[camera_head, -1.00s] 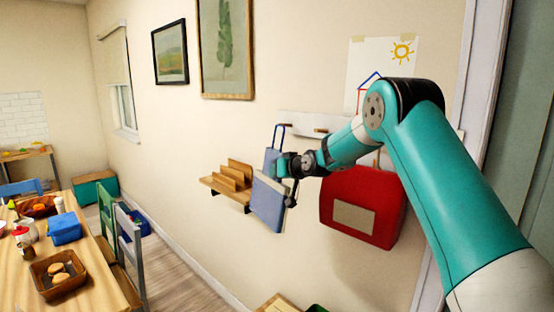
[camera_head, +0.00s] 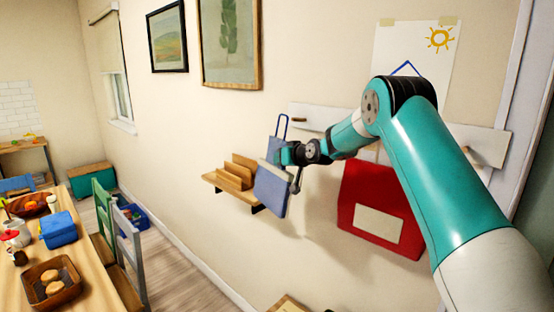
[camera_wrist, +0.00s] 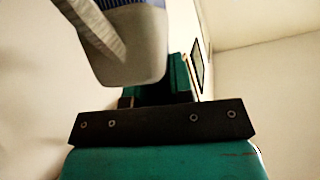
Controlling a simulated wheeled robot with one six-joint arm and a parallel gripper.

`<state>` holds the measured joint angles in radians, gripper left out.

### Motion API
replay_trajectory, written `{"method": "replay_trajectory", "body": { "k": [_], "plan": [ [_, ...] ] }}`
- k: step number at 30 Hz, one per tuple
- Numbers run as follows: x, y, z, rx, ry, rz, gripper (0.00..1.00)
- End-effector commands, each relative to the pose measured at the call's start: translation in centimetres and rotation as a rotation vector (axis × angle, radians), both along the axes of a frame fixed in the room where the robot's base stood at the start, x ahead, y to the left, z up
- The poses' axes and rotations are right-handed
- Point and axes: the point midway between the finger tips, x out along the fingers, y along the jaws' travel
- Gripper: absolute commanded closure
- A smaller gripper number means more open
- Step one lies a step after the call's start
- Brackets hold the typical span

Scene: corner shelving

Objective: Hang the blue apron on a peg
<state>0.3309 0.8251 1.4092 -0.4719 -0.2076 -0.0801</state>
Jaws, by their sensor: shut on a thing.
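The blue apron (camera_head: 270,192) hangs from my gripper (camera_head: 284,158) in front of the wall, with its thin blue neck loop (camera_head: 282,118) standing up above the jaws. My gripper is shut on the apron. A pale peg rail (camera_head: 440,131) runs along the wall behind my arm. One wooden peg (camera_head: 300,119) shows at its left end, just right of the loop and apart from it in the picture. Another peg (camera_head: 472,156) shows at the right. In the wrist view, a blue-topped pale cloth (camera_wrist: 140,45), likely the apron, fills the upper middle.
A red bag-like item (camera_head: 357,193) with a beige patch hangs below the rail, partly behind my arm. A small wooden shelf (camera_head: 225,189) with a rack stands out from the wall left of the apron. A child's drawing (camera_head: 400,45) is taped above the rail.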

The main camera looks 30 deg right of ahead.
Motion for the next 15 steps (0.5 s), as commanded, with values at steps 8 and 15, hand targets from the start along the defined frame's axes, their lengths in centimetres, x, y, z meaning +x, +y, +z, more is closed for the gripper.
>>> {"method": "replay_trajectory", "body": {
  "k": [8, 15],
  "plan": [
    [0.7, -1.6, 0.0, -0.001, -0.002, 0.0, 1.0],
    [1.2, -2.8, -0.2, 0.0, 0.0, 0.002, 1.0]
  ]
}}
